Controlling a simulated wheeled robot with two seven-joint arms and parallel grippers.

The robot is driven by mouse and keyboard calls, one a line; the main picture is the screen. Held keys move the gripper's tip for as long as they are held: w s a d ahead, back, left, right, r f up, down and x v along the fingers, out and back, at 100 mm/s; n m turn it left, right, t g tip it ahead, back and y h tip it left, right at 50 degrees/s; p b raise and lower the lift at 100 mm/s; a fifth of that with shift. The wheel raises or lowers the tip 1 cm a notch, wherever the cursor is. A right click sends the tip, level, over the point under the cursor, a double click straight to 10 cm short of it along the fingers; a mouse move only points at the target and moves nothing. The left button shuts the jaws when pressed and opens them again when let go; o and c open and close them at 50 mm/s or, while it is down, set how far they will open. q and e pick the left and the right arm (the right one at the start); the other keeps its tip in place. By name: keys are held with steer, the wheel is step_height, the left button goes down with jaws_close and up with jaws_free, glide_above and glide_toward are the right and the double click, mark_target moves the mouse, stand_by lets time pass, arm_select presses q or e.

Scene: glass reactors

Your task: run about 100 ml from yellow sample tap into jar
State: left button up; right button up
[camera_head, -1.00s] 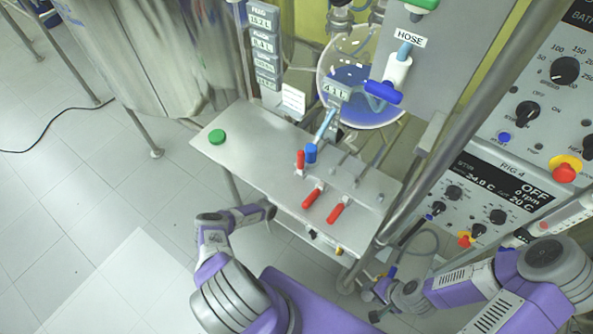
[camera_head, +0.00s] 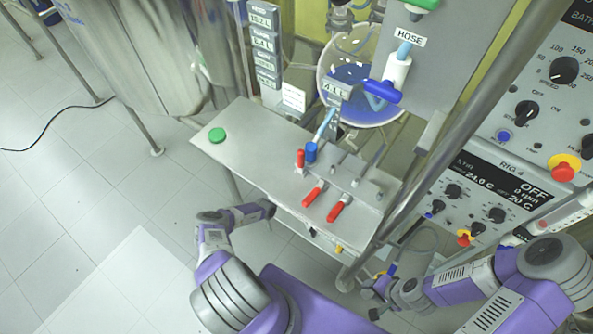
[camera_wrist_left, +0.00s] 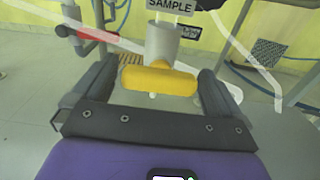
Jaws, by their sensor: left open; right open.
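In the left wrist view the yellow sample tap handle (camera_wrist_left: 160,79) lies crosswise below a grey valve body under a SAMPLE label (camera_wrist_left: 171,5). My left gripper (camera_wrist_left: 157,74) is open, with a finger on each side of the handle; I cannot tell whether they touch it. In the head view a small yellow part (camera_head: 340,249) shows under the bench's front edge, and the left gripper is hidden below the bench. My right gripper (camera_head: 378,308) is open at the lower right, near the frame leg. I cannot make out a jar in either view.
A steel bench (camera_head: 240,160) carries a green disc (camera_head: 217,134), red-handled valves (camera_head: 313,194) and a blue knob (camera_head: 311,151). A round glass vessel (camera_head: 350,75) with blue liquid stands behind. A slanting metal post (camera_head: 450,150) and control panels (camera_head: 500,185) bound the right side.

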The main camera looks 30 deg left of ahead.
arm_select(q)
steer(key=s+p, duration=0.2)
steer(key=s, duration=0.5)
steer(key=shift+s+a, duration=0.15)
steer(key=shift+a, duration=0.1)
steer(key=shift+s, duration=0.1)
